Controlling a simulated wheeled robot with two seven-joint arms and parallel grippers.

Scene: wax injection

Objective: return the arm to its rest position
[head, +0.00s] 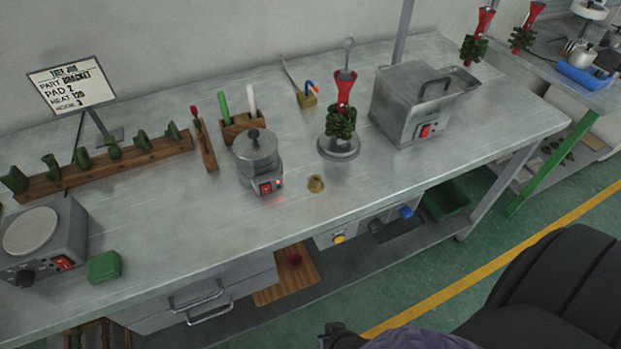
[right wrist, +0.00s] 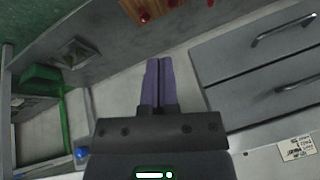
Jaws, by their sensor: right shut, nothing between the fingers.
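My right gripper (right wrist: 158,72) shows in the right wrist view with its two purple fingers together and nothing between them. It is in front of the bench, with the drawers (right wrist: 265,65) to its right in that view and the lower shelf beyond the fingertips. In the head view a black part of my right arm (head: 560,290) fills the bottom right corner, clear of the bench top. My left gripper is not in view.
The steel bench (head: 215,225) holds a wax pot (head: 257,160), a grey box machine (head: 410,105), a red-and-green wax tree (head: 342,110) and a hot plate (head: 40,235). A green bin (head: 446,200) sits below. Floor in front is open.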

